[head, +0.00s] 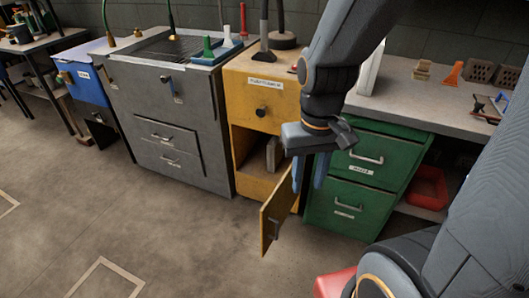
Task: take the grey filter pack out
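The grey filter pack (271,155) appears to be the upright grey slab inside the lower compartment of the yellow cabinet (246,90). Its right side is close to the compartment edge and partly hard to make out. The cabinet door (279,218) hangs open, swung out toward the floor space in front. My gripper (308,187) points down in front of the cabinet's right edge and the green drawers, right of the pack and apart from it.
Green drawers (371,179) stand right of the cabinet, both shut. A grey metal unit (186,110) stands to the left, with a blue cabinet (84,82) beyond. A red bin (427,187) sits under the right counter. The floor (160,235) in front is open.

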